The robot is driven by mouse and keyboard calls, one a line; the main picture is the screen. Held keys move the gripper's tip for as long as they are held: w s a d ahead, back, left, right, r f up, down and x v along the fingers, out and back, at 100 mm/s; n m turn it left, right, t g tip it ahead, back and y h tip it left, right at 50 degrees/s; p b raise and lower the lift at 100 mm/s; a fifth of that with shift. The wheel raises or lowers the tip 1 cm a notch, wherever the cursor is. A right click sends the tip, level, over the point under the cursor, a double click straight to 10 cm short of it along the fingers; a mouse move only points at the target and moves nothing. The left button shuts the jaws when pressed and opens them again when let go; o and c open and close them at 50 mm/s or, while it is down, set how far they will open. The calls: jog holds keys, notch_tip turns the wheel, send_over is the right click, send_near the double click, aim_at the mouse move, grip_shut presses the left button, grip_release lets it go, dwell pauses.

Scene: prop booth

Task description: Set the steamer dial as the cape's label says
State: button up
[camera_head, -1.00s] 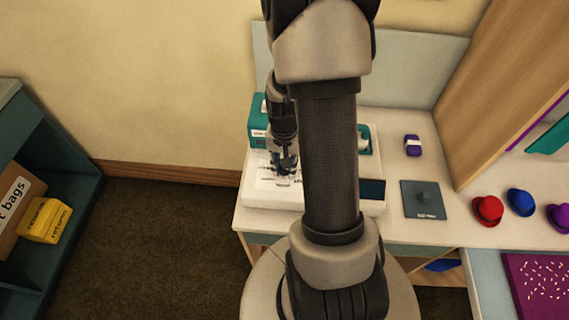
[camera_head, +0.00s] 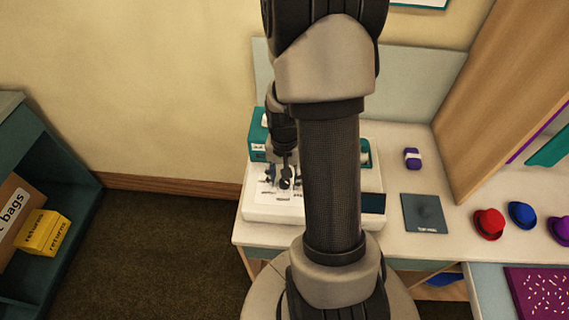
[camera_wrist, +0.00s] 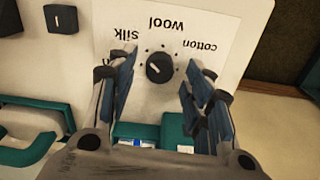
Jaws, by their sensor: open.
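The steamer is a white unit (camera_head: 262,213) with a teal part (camera_head: 258,140) behind, on the counter. In the wrist view its white panel (camera_wrist: 240,20) carries a round black dial (camera_wrist: 159,67), ringed by dots and the words silk, wool and cotton, which appear upside down. A pale mark shows on the dial; which word it points to is hard to tell. My gripper (camera_wrist: 161,72) is open, one finger on each side of the dial, apart from it as seen. In the head view my gripper (camera_head: 284,181) hangs over the panel. I cannot make out a cape or its label.
A purple bundle with a white band (camera_head: 412,158), a dark pad (camera_head: 424,213) and red (camera_head: 489,223) and blue (camera_head: 522,214) hats lie to the right.

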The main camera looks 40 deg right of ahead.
aim_at(284, 181)
notch_tip(284, 181, up, 11)
jog(key=shift+f, duration=0.15)
jog(key=shift+a, duration=0.1)
dwell(0.5)
